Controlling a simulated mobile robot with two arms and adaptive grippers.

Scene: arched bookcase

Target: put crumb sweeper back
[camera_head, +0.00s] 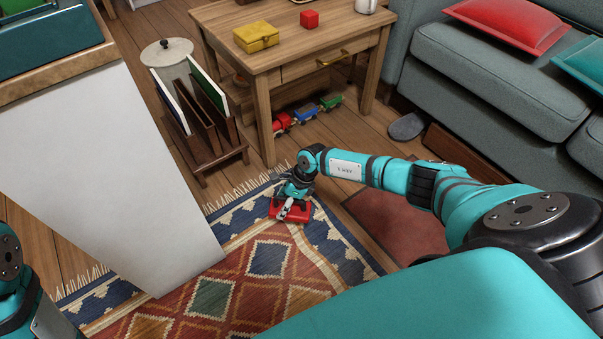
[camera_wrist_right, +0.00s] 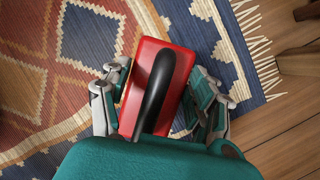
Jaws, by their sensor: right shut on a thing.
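The crumb sweeper is a red block-shaped body with a black arched handle. In the head view its red body (camera_head: 289,212) shows over the patterned rug, below my right gripper (camera_head: 292,197). In the right wrist view the crumb sweeper (camera_wrist_right: 145,60) lies between the two fingers of my right gripper (camera_wrist_right: 160,95), which is shut on the sides of its red body. The handle runs up toward the palm. I cannot tell whether the sweeper touches the rug or hangs just above it. Only links of my left arm show at the left edge; its gripper is out of view.
A magazine rack (camera_head: 212,148), a white panel (camera_head: 95,165) and a grey sofa (camera_head: 480,75) flank the rug (camera_head: 211,297).

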